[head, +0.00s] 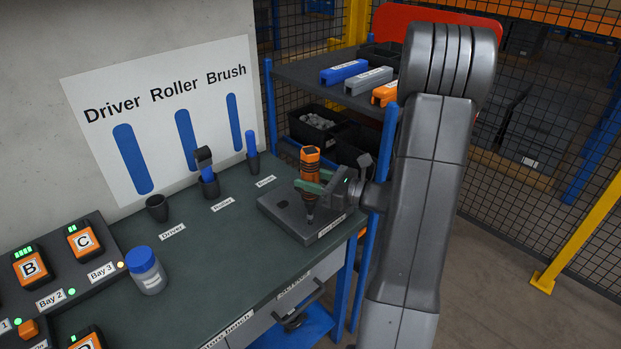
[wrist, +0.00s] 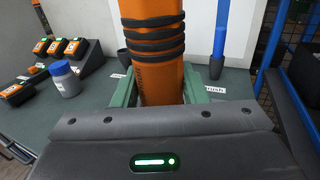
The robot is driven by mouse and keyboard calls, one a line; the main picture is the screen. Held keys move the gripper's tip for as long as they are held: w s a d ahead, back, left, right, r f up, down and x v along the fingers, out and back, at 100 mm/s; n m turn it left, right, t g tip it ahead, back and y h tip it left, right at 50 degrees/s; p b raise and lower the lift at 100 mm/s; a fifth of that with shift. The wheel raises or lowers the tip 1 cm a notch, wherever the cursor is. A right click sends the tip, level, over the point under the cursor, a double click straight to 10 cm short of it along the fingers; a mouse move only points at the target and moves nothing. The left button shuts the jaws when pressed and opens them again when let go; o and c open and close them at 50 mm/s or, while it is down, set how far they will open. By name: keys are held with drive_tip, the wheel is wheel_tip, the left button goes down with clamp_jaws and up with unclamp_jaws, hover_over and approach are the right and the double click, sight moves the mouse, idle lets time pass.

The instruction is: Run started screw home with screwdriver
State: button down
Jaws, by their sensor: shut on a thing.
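An orange screwdriver (head: 310,160) with black bands stands upright over a dark grey block (head: 278,213) at the right end of the bench. My gripper (head: 308,187) is shut on its handle, with green fingers on either side. The handle also fills the middle of the wrist view (wrist: 152,50). The driver's dark lower end points down at the block's top; I cannot tell whether the tip touches the screw. The screw itself cannot be made out. In the wrist view the tip is hidden behind my gripper body.
The Driver cup (head: 157,208) is empty. The roller (head: 206,172) and blue brush (head: 252,150) stand in their cups behind the block. A blue-lidded jar (head: 145,270) and battery bays (head: 85,262) are at left. A shelf (head: 310,72) stands close behind on the right.

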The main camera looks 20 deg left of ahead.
sight(311, 162)
drive_tip(key=shift+s+f+b, duration=0.15)
drive_tip(key=shift+f+b, duration=0.3)
drive_tip(key=shift+f, duration=0.2)
idle(0.5)
idle(1.3)
drive_tip(key=shift+f+b, duration=0.45)
drive_tip(key=shift+f, duration=0.05)
idle(0.9)
idle(0.6)
drive_tip(key=shift+r+p, duration=2.75)
drive_tip(key=shift+r, duration=0.8)
drive_tip(key=shift+w, duration=0.2)
